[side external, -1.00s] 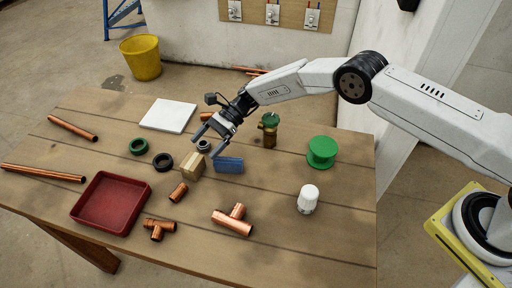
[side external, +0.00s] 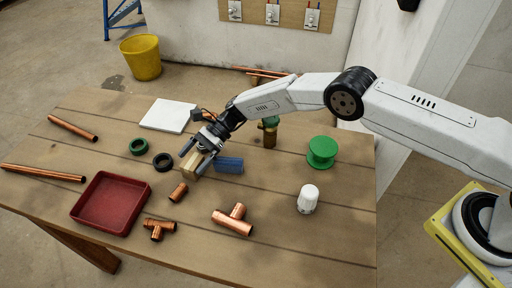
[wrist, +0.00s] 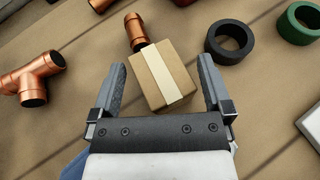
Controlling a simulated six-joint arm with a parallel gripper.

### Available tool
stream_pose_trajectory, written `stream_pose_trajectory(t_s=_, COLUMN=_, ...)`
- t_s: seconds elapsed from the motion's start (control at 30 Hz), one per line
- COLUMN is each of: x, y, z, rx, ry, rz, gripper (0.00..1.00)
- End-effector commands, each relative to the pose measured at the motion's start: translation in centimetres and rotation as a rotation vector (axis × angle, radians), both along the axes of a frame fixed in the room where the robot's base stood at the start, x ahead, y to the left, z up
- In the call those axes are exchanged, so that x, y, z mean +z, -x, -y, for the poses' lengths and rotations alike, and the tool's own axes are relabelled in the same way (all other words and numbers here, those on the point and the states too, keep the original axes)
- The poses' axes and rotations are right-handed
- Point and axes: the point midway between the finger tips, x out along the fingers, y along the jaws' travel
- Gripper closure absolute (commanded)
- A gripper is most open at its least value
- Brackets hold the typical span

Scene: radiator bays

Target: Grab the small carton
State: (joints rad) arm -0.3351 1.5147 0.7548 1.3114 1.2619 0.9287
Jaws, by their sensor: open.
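The small carton (side external: 193,166) is a brown cardboard box with a pale tape strip, standing on the wooden table. In the wrist view the carton (wrist: 163,78) lies between the two grey fingers, nearer the far ends, with a gap on both sides. My gripper (side external: 194,159) is open and low over the carton, its fingers straddling it. In the wrist view my gripper (wrist: 160,75) holds nothing. The fingers partly hide the carton in the side view.
A blue block (side external: 229,165) stands close right of the carton. A copper coupling (side external: 179,192) and black ring (side external: 163,162) are near it. A green ring (side external: 139,146), red tray (side external: 108,203), copper tees (side external: 232,221), brass valve (side external: 269,135), green spool (side external: 322,152) and white cap (side external: 308,199) lie around.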

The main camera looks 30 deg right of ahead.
Motion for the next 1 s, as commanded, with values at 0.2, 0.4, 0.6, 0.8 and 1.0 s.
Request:
stream_pose_trajectory(t_s=0.2, x=0.01, y=0.00, z=0.02, rx=0.000, ry=0.000, rz=0.000, gripper=0.00)
stream_pose_trajectory(t_s=0.4, x=0.00, y=0.00, z=0.02, rx=0.000, ry=0.000, rz=0.000, gripper=0.51)
stream_pose_trajectory(t_s=0.6, x=0.00, y=0.00, z=0.02, rx=0.000, ry=0.000, rz=0.000, gripper=0.97)
stream_pose_trajectory(t_s=0.8, x=-0.02, y=0.03, z=0.03, rx=0.001, ry=0.000, rz=-0.001, gripper=0.97)
stream_pose_trajectory(t_s=1.0, x=0.31, y=0.01, z=0.03, rx=0.001, ry=0.000, rz=-0.001, gripper=0.97)
